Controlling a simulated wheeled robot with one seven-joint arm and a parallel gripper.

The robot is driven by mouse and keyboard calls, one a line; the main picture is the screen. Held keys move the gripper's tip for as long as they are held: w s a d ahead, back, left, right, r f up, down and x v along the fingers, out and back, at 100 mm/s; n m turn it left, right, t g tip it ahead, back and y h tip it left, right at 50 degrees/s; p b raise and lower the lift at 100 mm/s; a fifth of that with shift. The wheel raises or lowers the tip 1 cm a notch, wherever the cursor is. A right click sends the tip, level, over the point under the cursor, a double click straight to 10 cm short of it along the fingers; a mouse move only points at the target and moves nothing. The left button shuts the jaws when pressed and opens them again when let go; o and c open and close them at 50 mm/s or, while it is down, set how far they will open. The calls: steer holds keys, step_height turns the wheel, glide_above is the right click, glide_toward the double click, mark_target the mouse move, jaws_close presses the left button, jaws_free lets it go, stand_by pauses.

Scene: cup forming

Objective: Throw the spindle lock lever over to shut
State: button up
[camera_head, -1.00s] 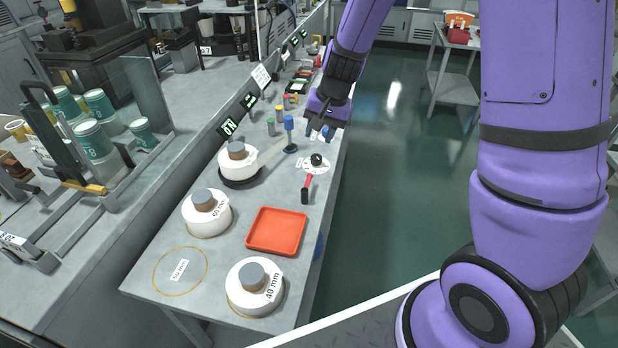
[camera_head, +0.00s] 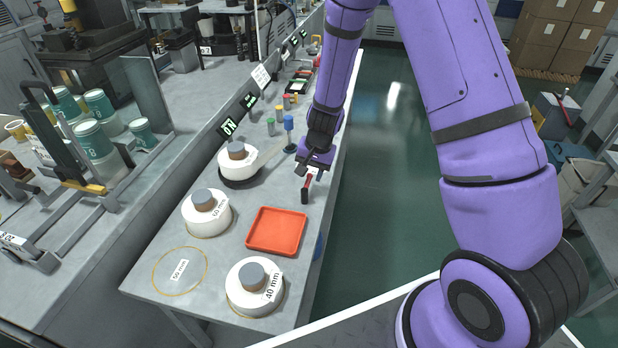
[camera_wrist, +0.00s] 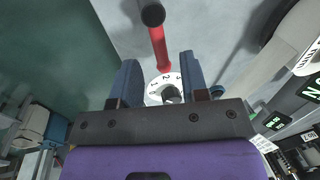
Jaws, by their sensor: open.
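My gripper (camera_head: 309,173) is over the dial end of the lever and hides most of the dial in the head view. In the wrist view my gripper (camera_wrist: 158,62) is open, with its blue fingers on either side of the red bar. I cannot tell whether they touch it.
The orange tray (camera_head: 248,245) lies near the lever. White cup forms with brown-grey tops, such as the 40 mm one (camera_head: 243,296), stand around it. A white form on a black base (camera_head: 224,166) and a blue-topped post (camera_head: 289,123) stand farther back. The aisle floor is on the right.

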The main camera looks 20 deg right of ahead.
steer(key=shift+w+a+f, duration=0.1)
steer(key=shift+f, duration=0.6)
steer(key=shift+w+a+f, duration=0.1)
steer(key=shift+f, duration=0.55)
jaws_close()
